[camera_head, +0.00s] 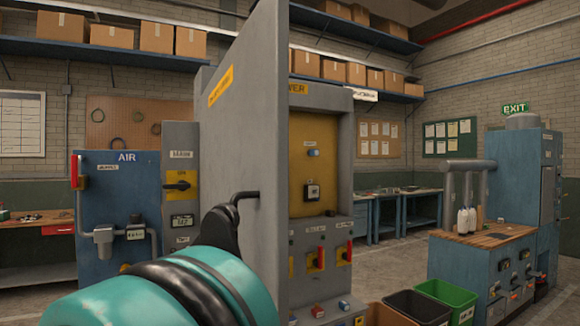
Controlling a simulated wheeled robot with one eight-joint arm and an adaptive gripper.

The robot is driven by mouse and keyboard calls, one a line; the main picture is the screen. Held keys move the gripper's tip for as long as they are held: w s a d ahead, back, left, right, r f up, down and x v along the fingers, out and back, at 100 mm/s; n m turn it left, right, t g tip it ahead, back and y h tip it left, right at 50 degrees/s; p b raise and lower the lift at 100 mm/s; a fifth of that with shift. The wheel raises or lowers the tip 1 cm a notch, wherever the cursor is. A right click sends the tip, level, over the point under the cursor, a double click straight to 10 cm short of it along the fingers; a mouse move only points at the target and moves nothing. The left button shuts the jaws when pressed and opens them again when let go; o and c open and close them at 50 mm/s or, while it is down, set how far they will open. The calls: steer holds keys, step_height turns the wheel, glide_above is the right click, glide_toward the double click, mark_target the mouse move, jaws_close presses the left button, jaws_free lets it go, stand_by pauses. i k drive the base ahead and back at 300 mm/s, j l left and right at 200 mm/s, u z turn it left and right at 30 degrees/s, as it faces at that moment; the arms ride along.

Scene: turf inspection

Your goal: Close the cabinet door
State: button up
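The grey cabinet door (255,120) stands wide open, seen at a steep angle, with its near edge towards me and a yellow label on its left face. The grey cabinet (345,150) is behind it to the right, its yellow inner panel (325,150) and lower switches exposed. My gripper (236,205) is dark and lies at the left face of the door, beyond my teal arm. A thin dark piece there reaches the door; I cannot tell whether it is a handle or a fingertip, nor whether it touches. My arm hides most of the gripper.
A blue AIR cabinet (110,205) with pipes stands at left. A black bin (415,305) and a green bin (447,293) stand on the floor right of the cabinet. A blue workstation with a wooden top (485,237) is farther right. Open floor lies between it and the back benches.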

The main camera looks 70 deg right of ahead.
mark_target(244, 125)
steer(key=j+z, duration=0.1)
steer(key=z, duration=1.75)
